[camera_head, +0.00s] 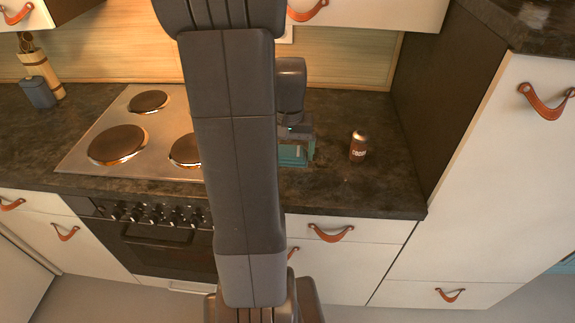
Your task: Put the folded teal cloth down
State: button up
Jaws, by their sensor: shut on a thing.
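The folded teal cloth (291,154) is on or just above the dark countertop, right of the stove; I cannot tell whether it touches the surface. My gripper (292,141) is over it and shut on it, seen from behind. My own arm hides the left part of the cloth and much of the gripper, and the fingertips are not clear.
A brown can (358,146) stands upright on the countertop (385,185), right of the cloth. A stove (90,160) with round hotplates lies to the left. A tall cabinet (490,160) closes off the right side. Bare counter lies around the can.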

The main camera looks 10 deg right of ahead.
aim_at(289, 177)
jog(key=shift+f, duration=3.2)
jog(key=shift+f, duration=0.25)
jog(key=o, duration=0.8)
jog(key=shift+r, duration=0.1)
jog(key=shift+c, duration=0.2)
jog(key=shift+r, duration=0.1)
notch_tip(289, 177, up, 12)
jog(key=shift+r, duration=0.1)
